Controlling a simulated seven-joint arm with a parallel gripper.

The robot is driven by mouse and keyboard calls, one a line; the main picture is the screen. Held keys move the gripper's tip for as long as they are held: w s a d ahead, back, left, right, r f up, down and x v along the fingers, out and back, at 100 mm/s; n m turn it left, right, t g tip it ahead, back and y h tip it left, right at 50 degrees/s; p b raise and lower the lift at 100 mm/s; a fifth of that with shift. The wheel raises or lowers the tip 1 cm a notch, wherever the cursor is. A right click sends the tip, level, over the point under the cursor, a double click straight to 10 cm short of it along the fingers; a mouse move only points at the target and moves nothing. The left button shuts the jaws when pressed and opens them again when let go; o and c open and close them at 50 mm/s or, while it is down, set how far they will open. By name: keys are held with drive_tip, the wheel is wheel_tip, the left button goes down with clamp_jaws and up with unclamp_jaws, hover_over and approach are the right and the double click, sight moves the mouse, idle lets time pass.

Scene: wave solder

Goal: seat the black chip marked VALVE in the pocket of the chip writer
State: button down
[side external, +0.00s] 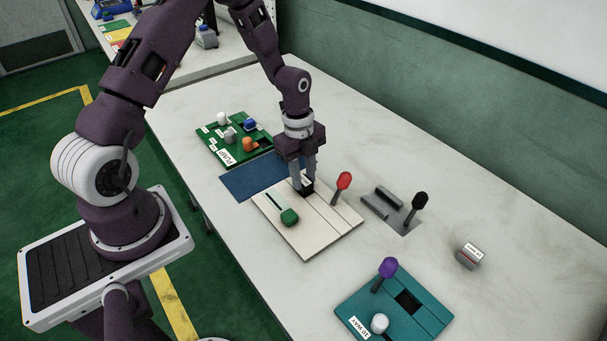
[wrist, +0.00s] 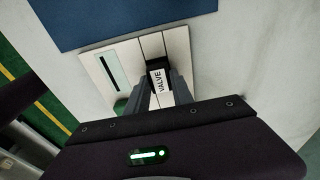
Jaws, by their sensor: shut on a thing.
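The black chip marked VALVE (wrist: 158,82) is between the two fingers of my gripper (wrist: 161,90) in the wrist view, its white label facing the camera. In the side view my gripper (side external: 303,168) points down and is shut on the chip (side external: 308,188), low over the cream board (side external: 331,222). That board, seemingly the chip writer, has a dark slot, a green knob (side external: 289,216) and a red-topped lever (side external: 343,181) standing at its right edge. A dark area shows around the chip's far end. I cannot tell whether the chip is inside a pocket or just above it.
A blue mat (side external: 253,176) adjoins the cream board. A green board (side external: 212,147) with several parts lies beyond it. A grey fixture (side external: 380,207) with a black-topped lever, a small labelled block (side external: 469,254) and a teal board (side external: 430,320) with a purple-topped lever stand to the right.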

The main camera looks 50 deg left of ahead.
drive_tip(key=shift+f, duration=0.65)
idle(0.5)
drive_tip(key=c, duration=1)
unclamp_jaws()
drive_tip(key=shift+c, duration=0.2)
drive_tip(key=shift+r, duration=0.1)
drive_tip(key=r, duration=0.7)
drive_tip(key=shift+a, duration=0.4)
